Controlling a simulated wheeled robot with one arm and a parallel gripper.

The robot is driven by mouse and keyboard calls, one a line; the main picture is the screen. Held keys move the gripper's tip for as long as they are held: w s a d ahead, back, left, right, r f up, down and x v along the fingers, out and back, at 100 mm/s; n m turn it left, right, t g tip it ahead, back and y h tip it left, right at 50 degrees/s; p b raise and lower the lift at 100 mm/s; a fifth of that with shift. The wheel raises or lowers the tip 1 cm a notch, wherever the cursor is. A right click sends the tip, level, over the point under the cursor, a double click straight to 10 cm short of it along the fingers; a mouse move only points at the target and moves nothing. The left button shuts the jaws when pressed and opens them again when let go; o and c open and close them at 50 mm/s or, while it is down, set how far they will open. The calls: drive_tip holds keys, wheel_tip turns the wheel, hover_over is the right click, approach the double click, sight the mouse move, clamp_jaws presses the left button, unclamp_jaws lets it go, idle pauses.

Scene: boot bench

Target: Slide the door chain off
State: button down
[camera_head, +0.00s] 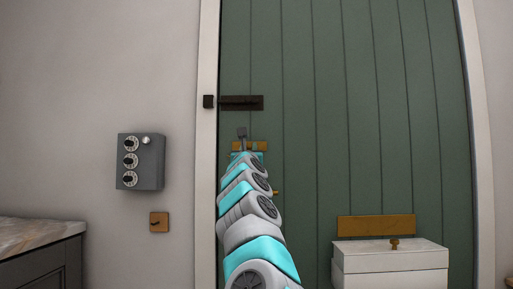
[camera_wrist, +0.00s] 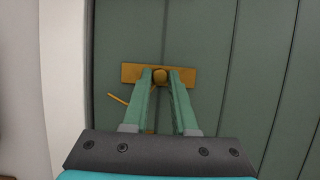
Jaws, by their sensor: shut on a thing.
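The chain's brass track plate (camera_wrist: 188,76) is fixed level on the green door near its left edge. In the head view the plate (camera_head: 262,146) shows at the end of my arm, partly hidden by it. A round brass knob (camera_wrist: 160,76) sits about midway along the plate. My gripper (camera_wrist: 160,80) is shut on this knob, one green finger on each side. A thin brass length (camera_wrist: 118,98), seemingly the chain, shows left of the fingers below the plate; the left finger hides where it continues.
A dark bolt (camera_head: 242,103) is above the track. A grey box with dials (camera_head: 155,162) and a small wooden switch plate (camera_head: 159,222) are on the left wall. A white box (camera_head: 390,262) stands low at right, below a brass plate (camera_head: 350,226). The door right of the track is clear.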

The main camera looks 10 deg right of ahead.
drive_tip(key=a, duration=0.3)
drive_tip(key=w+a, duration=0.1)
drive_tip(key=a, duration=0.1)
drive_tip(key=shift+p, duration=0.35)
drive_tip(key=c, duration=0.7)
unclamp_jaws()
drive_tip(key=b, duration=0.9)
approach(234, 142)
drive_tip(key=shift+d+v, duration=0.25)
drive_tip(key=shift+v, duration=1.3)
drive_tip(key=shift+a+f, duration=0.1)
drive_tip(key=shift+a, duration=0.3)
